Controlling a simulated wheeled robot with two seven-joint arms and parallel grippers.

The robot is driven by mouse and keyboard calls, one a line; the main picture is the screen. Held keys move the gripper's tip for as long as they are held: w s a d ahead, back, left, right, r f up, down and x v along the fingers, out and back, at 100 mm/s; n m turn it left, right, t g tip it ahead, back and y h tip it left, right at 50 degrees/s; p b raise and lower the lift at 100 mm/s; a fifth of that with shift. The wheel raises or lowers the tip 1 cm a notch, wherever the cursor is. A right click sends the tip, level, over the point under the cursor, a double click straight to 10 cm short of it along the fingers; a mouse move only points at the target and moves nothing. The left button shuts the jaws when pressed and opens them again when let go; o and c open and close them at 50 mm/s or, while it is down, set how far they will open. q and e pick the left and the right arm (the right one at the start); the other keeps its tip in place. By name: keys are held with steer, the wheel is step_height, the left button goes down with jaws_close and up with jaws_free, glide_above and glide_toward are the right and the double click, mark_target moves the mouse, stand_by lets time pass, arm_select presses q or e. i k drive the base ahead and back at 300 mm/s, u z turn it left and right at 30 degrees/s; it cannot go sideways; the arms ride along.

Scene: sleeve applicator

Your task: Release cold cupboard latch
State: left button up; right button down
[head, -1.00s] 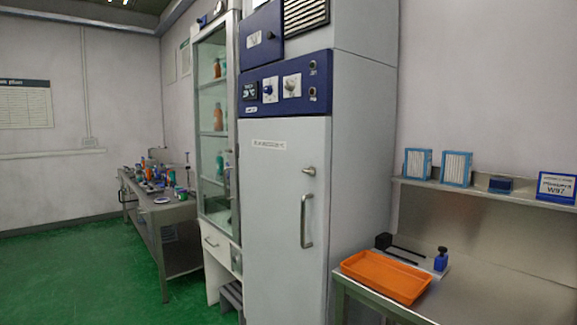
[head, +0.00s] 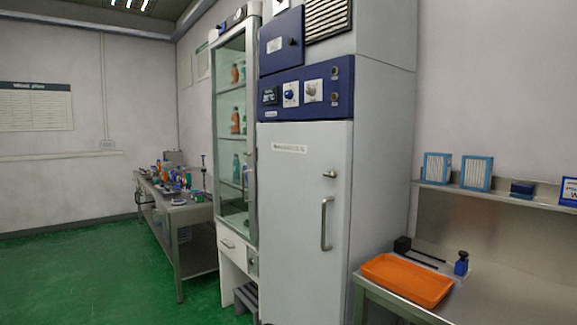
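The cold cupboard (head: 300,220) is a tall light grey cabinet in the middle of the head view, with its door shut. A small metal latch knob (head: 330,174) sits near the door's right edge. A vertical bar handle (head: 326,224) is below it. A blue control panel (head: 306,93) with a small display and knobs is above the door. Neither of my grippers is in view, and no part of my arms shows near the cupboard.
A glass-fronted cabinet (head: 232,130) stands left of the cupboard. A steel bench at right holds an orange tray (head: 407,279) and a small blue-topped item (head: 461,264). A cluttered table (head: 178,220) stands further left. Green floor (head: 80,270) is clear at left.

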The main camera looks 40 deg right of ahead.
mark_target(332, 174)
steer(key=i, duration=1.65)
steer(key=z, duration=2.65)
